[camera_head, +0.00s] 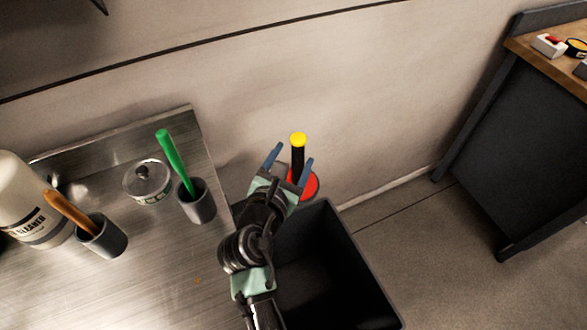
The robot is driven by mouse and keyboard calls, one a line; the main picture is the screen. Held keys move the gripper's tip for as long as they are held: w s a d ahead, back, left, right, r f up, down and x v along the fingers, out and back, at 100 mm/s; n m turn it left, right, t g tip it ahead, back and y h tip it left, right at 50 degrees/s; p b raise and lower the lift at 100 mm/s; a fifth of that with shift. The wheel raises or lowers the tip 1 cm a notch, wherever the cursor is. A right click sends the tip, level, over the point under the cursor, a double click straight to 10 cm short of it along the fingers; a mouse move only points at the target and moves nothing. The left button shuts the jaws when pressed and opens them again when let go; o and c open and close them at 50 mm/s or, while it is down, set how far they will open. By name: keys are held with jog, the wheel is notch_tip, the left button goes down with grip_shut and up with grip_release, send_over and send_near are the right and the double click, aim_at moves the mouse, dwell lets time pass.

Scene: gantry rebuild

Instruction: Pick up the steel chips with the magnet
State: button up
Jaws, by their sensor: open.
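A tool with a black handle (297,160), a yellow top and a red round base (308,188) stands upright behind the far edge of a dark bin; it looks like the magnet. My gripper (290,163) is open, with one blue finger on each side of the handle in this view. I cannot tell whether the fingers touch it. My arm hides part of the red base. A few tiny brownish specks (197,280) lie on the steel table (150,290); I cannot tell whether they are steel chips.
The open dark bin (355,250) stands right of the table. On the table are a green-handled tool (170,155) in a grey cup (197,203), a glass jar (147,183), a wooden-handled brush (65,208) in another cup (103,238), and a white cleaner bottle (25,205). A workbench (520,150) stands far right.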

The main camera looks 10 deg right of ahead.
aim_at(297, 170)
jog(key=f, duration=0.1)
jog(key=f+n, duration=0.1)
jog(key=f, duration=0.1)
jog(key=s+f+n+g, duration=0.1)
jog(key=shift+f, duration=0.15)
jog(key=shift+w+f+n, duration=0.15)
jog(key=shift+f+n, duration=0.2)
jog(key=shift+n, duration=0.05)
jog(key=shift+r+b+x, duration=0.2)
jog(key=shift+b+x, duration=0.65)
jog(key=shift+x, duration=2.75)
jog(key=shift+w, duration=0.15)
jog(key=shift+c, duration=0.2)
grip_shut()
jog(key=shift+r, duration=0.15)
